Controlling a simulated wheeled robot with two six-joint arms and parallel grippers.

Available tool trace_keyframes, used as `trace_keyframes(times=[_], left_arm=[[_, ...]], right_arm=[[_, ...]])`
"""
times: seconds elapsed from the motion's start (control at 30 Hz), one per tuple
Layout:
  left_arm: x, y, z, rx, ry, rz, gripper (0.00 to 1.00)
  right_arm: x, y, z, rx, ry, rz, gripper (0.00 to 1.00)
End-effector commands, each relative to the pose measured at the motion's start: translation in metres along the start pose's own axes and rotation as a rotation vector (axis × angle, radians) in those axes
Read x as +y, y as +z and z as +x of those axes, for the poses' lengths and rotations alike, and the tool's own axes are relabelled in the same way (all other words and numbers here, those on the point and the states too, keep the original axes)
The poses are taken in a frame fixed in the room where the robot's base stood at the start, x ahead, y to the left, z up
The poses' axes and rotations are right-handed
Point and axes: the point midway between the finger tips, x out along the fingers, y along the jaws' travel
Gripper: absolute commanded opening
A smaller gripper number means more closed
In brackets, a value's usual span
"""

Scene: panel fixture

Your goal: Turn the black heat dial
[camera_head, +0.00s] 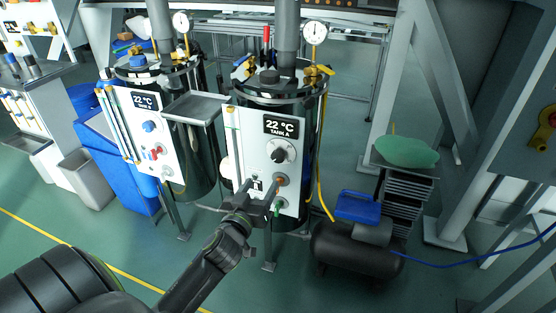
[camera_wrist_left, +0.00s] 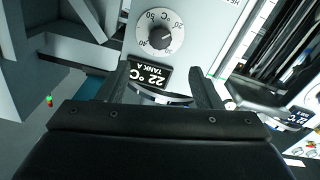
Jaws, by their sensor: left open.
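The black heat dial (camera_head: 279,155) sits on the white panel (camera_head: 256,150) of the front tank, below a display reading 22 °C, TANK A. My left gripper (camera_head: 259,190) is open and empty, in front of the panel's lower part in the head view, lower than the dial. In the left wrist view the dial (camera_wrist_left: 159,38) appears upside down with a numbered ring and a white pointer mark. It lies beyond the open fingertips (camera_wrist_left: 160,72), apart from them. The display (camera_wrist_left: 152,76) shows between the fingers. My right gripper is not in view.
An orange-centred knob (camera_head: 280,180) and a green fitting (camera_head: 277,206) sit below the dial. A second tank panel (camera_head: 148,128) stands to the left. A yellow hose (camera_head: 321,180) hangs right of the tank, near a black compressor (camera_head: 345,250). A grey tray (camera_head: 197,108) juts out between the tanks.

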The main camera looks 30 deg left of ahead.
Motion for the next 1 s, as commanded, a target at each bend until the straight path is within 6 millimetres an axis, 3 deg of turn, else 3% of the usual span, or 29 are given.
trace_keyframes(times=[0.5, 0.7, 1.0], left_arm=[[0.000, 0.000, 0.100, 0.001, 0.000, 0.001, 0.59], [0.000, 0.000, 0.118, 0.000, 0.001, 0.000, 0.59], [0.000, 0.000, 0.123, -0.001, 0.001, 0.000, 0.59]], right_arm=[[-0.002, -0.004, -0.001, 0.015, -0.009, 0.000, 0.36], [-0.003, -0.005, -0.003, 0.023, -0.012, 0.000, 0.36], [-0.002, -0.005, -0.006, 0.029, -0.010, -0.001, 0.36]])
